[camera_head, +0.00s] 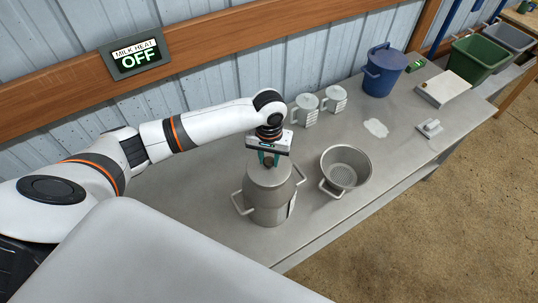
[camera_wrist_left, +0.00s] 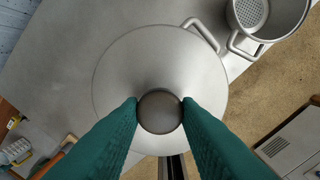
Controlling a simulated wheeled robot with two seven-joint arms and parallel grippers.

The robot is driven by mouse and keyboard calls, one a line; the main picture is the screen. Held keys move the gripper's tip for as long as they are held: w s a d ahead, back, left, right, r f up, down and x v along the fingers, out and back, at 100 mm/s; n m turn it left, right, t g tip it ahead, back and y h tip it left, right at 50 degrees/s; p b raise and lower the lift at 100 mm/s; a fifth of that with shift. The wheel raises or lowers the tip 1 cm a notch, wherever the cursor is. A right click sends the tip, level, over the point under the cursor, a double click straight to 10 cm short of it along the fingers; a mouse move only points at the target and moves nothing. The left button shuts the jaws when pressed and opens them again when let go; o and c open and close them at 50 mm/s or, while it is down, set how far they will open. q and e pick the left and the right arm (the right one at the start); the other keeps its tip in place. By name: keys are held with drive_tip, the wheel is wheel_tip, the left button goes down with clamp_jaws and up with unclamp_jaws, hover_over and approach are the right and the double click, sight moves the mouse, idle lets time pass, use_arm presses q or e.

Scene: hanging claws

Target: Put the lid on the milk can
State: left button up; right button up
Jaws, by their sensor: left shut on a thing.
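The metal milk can (camera_head: 270,205) stands upright on the steel table, with a handle on each side. The round metal lid (camera_head: 266,178) is over the can's top; in the left wrist view the lid (camera_wrist_left: 160,70) covers the can's mouth, with a can handle showing past its edge. I cannot tell whether it is fully seated. My left gripper (camera_head: 269,157) points straight down above the can. Its green fingers (camera_wrist_left: 160,112) are shut on the lid's dark round knob (camera_wrist_left: 160,111). My right gripper is in neither view.
A metal strainer pot (camera_head: 346,168) stands close to the can's right. Two pale mugs (camera_head: 306,110) and a blue lidded bucket (camera_head: 383,70) stand toward the back. A white spill (camera_head: 376,128) and a small pale object (camera_head: 430,128) lie farther right. The table's front edge (camera_head: 330,236) is near.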

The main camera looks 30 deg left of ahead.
use_arm(q)
drive_tip(key=shift+f, duration=0.45)
drive_tip(key=o, duration=1)
drive_tip(key=shift+o, duration=0.2)
wheel_tip(320, 180, up, 12)
drive_tip(key=b, duration=0.2)
drive_tip(key=shift+b, duration=0.3)
